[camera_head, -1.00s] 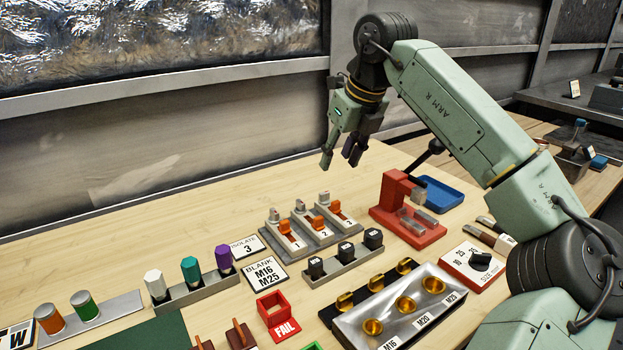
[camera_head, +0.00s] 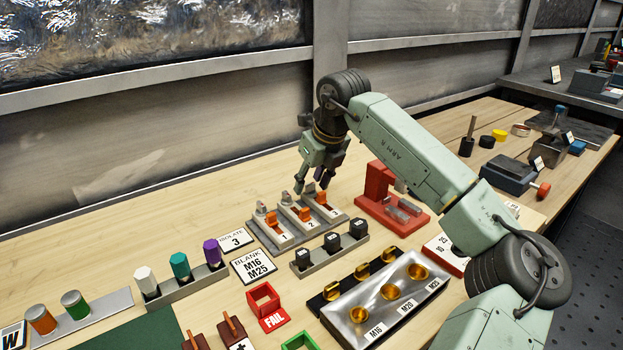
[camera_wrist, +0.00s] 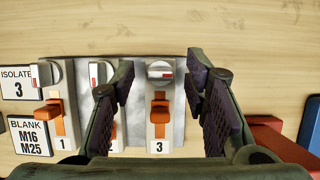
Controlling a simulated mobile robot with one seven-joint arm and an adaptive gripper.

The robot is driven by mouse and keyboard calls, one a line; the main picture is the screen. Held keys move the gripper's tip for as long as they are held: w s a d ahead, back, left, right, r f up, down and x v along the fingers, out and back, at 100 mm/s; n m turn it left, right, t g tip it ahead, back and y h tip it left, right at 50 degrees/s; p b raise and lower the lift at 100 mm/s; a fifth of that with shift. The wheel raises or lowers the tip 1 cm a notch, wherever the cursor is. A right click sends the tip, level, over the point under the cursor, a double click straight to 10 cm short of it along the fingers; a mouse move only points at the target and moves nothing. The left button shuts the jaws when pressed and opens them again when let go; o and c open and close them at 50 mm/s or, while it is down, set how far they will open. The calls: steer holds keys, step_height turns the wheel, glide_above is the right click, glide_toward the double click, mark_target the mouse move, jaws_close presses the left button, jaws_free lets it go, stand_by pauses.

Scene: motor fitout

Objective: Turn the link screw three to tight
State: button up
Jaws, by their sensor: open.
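A grey plate (camera_head: 262,239) carries three units numbered 1 to 3, each with a grey screw knob and an orange link. The screw knob of unit three (camera_wrist: 159,69) is round and grey with a red mark; its orange link (camera_wrist: 160,108) sits just below it in the wrist view. My gripper (camera_head: 311,189) points down over unit three. In the wrist view its fingers (camera_wrist: 158,80) are open, one on each side of screw three, with visible gaps. The left finger partly covers the knob of unit two (camera_wrist: 98,72). The knob of unit one (camera_wrist: 48,72) is clear.
An "ISOLATE 3" card (camera_head: 236,239) and a "BLANK M16 M25" card (camera_head: 253,267) lie left of the plate. A block with black caps (camera_head: 330,258) stands in front. A red press-like fixture (camera_head: 385,205) stands close on the right. Bare wood lies behind.

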steer(key=shift+c, duration=0.2)
jaws_close()
stand_by(0.3)
steer(key=shift+b, duration=0.35)
steer(key=m+b, duration=0.2)
steer(key=m+h+b, duration=0.1)
steer(key=m, duration=0.1)
steer(key=shift+a+f+t+h+b, duration=0.1)
steer(key=shift+f+t+h+b, duration=0.1)
steer(key=shift+t+h+b, duration=0.15)
steer(key=m+h+b, duration=0.1)
steer(key=m+b, duration=0.1)
steer(key=m+h+b, duration=0.1)
steer(key=m+b, duration=0.1)
steer(key=m, duration=0.1)
steer(key=shift+a+r, duration=0.1)
steer(key=shift+a, duration=0.05)
steer(key=m+h, duration=0.1)
steer(key=m, duration=0.1)
steer(key=m+b, duration=0.1)
steer(key=m, duration=0.2)
steer(key=shift+a+r+h, duration=0.1)
steer(key=shift+r+h, duration=0.05)
steer(key=shift+h, duration=0.2)
steer(key=shift+m+g+h, duration=0.4)
steer(key=shift+m+g, duration=0.45)
steer(key=shift+m, duration=0.95)
steer(key=shift+w, duration=0.1)
